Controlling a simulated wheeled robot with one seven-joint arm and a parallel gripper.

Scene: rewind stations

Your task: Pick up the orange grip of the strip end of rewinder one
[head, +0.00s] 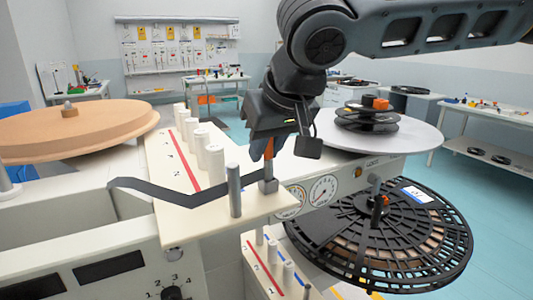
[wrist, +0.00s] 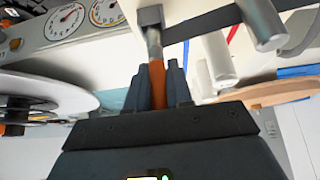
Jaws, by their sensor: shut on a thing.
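The orange grip (head: 268,150) stands upright on a grey metal block at the end of the dark strip (head: 180,197). My gripper (head: 270,138) is above it with its fingers closed around the grip. In the wrist view the orange grip (wrist: 157,85) sits between the two dark fingers of my gripper (wrist: 159,82), and its metal stem runs to the grey block (wrist: 151,16). The block (head: 268,186) is at the right end of the cream panel, next to a grey post. The strip runs from it leftward in a bend. The grip's upper part is hidden by my fingers.
White rollers (head: 202,145) and a grey metal post (head: 234,190) stand on the cream panel (head: 170,210) close by. A tan disc (head: 75,128) lies at left. A grey disc (head: 385,135) with black reels is at right, above a large black slotted reel (head: 380,240).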

